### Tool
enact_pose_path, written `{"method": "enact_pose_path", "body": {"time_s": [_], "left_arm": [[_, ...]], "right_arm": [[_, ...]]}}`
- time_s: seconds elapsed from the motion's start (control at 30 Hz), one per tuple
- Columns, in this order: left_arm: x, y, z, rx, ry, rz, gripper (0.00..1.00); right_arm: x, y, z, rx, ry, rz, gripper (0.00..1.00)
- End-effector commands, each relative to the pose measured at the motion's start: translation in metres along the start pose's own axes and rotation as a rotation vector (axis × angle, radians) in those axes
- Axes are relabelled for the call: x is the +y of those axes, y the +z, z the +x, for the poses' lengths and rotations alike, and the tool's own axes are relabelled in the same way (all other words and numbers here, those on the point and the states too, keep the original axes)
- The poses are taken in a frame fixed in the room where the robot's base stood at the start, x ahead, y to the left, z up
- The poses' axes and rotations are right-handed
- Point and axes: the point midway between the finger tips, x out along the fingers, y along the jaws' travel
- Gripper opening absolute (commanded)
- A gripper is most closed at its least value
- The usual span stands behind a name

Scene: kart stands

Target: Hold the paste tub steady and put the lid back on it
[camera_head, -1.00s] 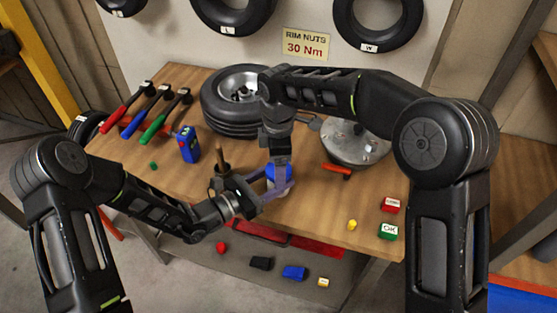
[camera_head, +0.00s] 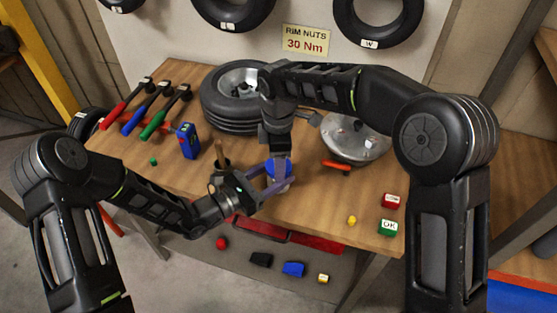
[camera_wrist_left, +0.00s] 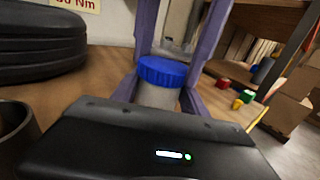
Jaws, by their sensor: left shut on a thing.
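The paste tub (camera_wrist_left: 158,96) is a grey cylinder standing upright on the bench. The blue lid (camera_wrist_left: 162,70) is at its top, and the lid also shows in the head view (camera_head: 280,173). I cannot tell whether it is fully seated. My left gripper (camera_head: 277,185) reaches in from the left, low, and is shut on the tub, with purple fingers on both sides. My right gripper (camera_head: 279,163) points down from above, its purple fingers on either side of the lid. Whether they grip it is unclear.
A dark pot with a wooden-handled brush (camera_head: 221,160) stands close to the left gripper. A tyre (camera_head: 234,112) and a metal disc (camera_head: 352,141) are behind. An orange-handled tool (camera_head: 336,165) lies to the right.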

Motion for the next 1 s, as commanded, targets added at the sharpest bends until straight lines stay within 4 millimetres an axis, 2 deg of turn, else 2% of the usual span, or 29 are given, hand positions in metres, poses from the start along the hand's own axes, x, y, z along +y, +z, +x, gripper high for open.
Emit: {"method": "enact_pose_path", "body": {"time_s": [0.13, 0.23, 0.6, 0.63, 0.77, 0.8, 1.0], "left_arm": [[-0.0003, 0.0000, 0.0000, 0.000, -0.001, 0.000, 0.00], [-0.0003, 0.0000, 0.0000, 0.000, -0.001, 0.000, 0.00], [-0.0004, 0.0000, 0.0000, 0.000, -0.001, 0.000, 0.00], [-0.0004, 0.0000, 0.0000, 0.000, -0.001, 0.000, 0.00], [-0.0004, -0.0001, 0.0000, 0.000, -0.001, 0.000, 0.00], [-0.0005, 0.0000, 0.0000, 0.000, -0.001, 0.000, 0.00], [-0.0005, 0.0000, 0.0000, 0.000, -0.001, 0.000, 0.00]], "right_arm": [[0.0004, -0.0001, -0.0004, 0.000, 0.002, 0.081, 0.10], [0.0004, -0.0004, -0.0005, -0.001, 0.003, 0.249, 0.10], [0.0005, -0.0004, 0.0001, 0.000, 0.004, 1.224, 0.10], [0.0006, -0.0002, 0.0001, 0.000, 0.004, 1.278, 0.10], [0.0007, 0.0002, 0.0003, 0.001, 0.002, 1.278, 0.10], [0.0007, 0.0003, 0.0003, 0.001, 0.002, 1.278, 0.60], [0.0004, 0.0002, 0.0005, 0.000, 0.002, 1.275, 0.76]]}}
